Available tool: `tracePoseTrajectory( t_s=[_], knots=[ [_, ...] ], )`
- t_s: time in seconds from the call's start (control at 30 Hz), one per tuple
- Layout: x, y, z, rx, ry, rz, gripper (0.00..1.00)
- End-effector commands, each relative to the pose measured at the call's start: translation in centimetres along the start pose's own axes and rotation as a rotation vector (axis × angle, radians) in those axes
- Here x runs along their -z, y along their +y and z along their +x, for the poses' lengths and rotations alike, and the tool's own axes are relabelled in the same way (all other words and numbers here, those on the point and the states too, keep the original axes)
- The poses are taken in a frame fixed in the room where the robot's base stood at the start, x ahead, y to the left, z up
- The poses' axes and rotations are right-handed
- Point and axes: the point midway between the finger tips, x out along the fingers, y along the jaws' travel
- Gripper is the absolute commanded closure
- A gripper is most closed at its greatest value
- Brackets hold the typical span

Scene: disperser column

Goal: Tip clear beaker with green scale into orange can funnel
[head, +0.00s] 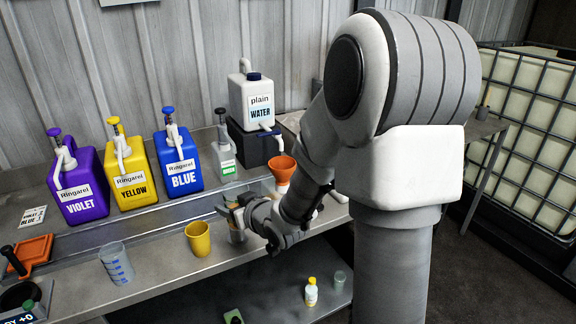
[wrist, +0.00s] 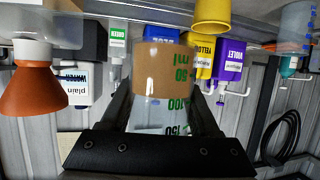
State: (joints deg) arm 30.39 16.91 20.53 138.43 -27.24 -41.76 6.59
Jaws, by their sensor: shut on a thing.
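My gripper (head: 243,212) is shut on the clear beaker with green scale (wrist: 160,118). In the upside-down wrist view, the beaker stands between my fingers, with tan-brown contents in its base end and clear wall with green marks towards its rim. In the head view the beaker (head: 237,235) looks upright at the bench front, partly hidden by my gripper; I cannot tell if it touches the bench. The orange funnel (head: 283,167) sits to the right of and behind my gripper, its white can mostly hidden by my arm. The funnel (wrist: 32,100) is at the left in the wrist view.
A yellow cup (head: 198,239) and a clear beaker with blue scale (head: 116,264) stand left of my gripper. Violet (head: 78,186), yellow (head: 128,176), blue (head: 178,162) and green dispensers and a water canister (head: 252,101) line the back. Bottles stand on a lower shelf.

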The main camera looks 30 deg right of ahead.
Motion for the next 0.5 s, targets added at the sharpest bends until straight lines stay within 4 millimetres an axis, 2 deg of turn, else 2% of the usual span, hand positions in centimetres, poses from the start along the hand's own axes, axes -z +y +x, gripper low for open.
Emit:
tracePoseTrajectory(
  t_s=[0.03, 0.2, 0.5],
  knots=[
    [-0.3, 0.5, 1.0, -0.023, 0.002, 0.008, 0.92],
    [0.0, 2.8, 3.2, -0.123, 0.003, 0.05, 0.92],
    [1.4, 5.2, 6.2, -0.268, 0.003, 0.11, 0.92]
  ],
)
